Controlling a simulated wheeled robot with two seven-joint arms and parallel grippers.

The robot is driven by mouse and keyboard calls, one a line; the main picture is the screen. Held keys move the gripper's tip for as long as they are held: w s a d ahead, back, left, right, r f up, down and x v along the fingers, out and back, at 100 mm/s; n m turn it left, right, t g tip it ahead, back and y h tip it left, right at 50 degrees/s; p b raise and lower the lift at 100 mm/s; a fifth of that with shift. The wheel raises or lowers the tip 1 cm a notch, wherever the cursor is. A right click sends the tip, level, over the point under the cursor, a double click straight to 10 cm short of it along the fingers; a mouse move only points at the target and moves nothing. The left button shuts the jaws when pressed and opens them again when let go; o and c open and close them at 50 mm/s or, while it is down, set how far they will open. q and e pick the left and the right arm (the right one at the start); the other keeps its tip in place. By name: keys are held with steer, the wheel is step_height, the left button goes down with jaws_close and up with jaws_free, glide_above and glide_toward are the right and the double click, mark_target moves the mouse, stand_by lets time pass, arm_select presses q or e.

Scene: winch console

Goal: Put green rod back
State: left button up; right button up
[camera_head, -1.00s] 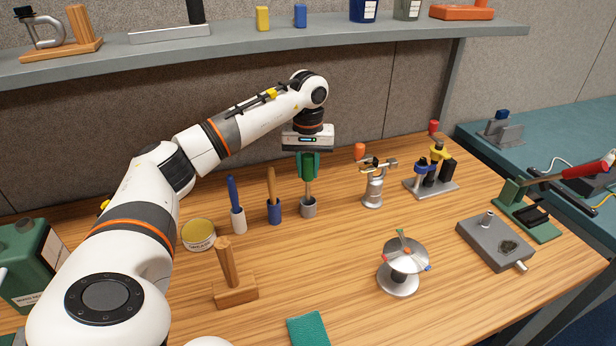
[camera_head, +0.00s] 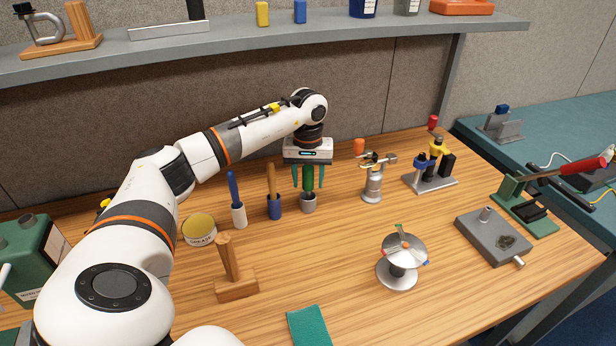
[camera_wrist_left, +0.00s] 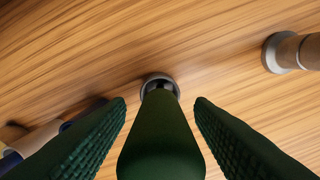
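The green rod (camera_head: 308,177) stands in a grey metal cup (camera_head: 308,204) on the wooden table, its lower end inside the cup. In the left wrist view the green rod (camera_wrist_left: 161,142) points down into the round cup mouth (camera_wrist_left: 159,82). My left gripper (camera_head: 308,186) is above the cup with its green fingers open, one on each side of the rod. In the left wrist view the left gripper (camera_wrist_left: 161,112) shows gaps between both fingers and the rod. My right gripper is not in view.
A wooden-handled tool in a blue cup (camera_head: 274,210) and a blue-handled tool in a white cup (camera_head: 239,216) stand to the left. A silver torch-like device (camera_head: 372,184) stands to the right. A wooden stand (camera_head: 235,288) and a round silver stand (camera_head: 397,275) are nearer.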

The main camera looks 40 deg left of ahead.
arm_select(q)
steer(key=shift+r, duration=0.2)
step_height(320, 180, up, 8)
steer(key=shift+f+b, duration=0.25)
steer(key=shift+b, duration=0.4)
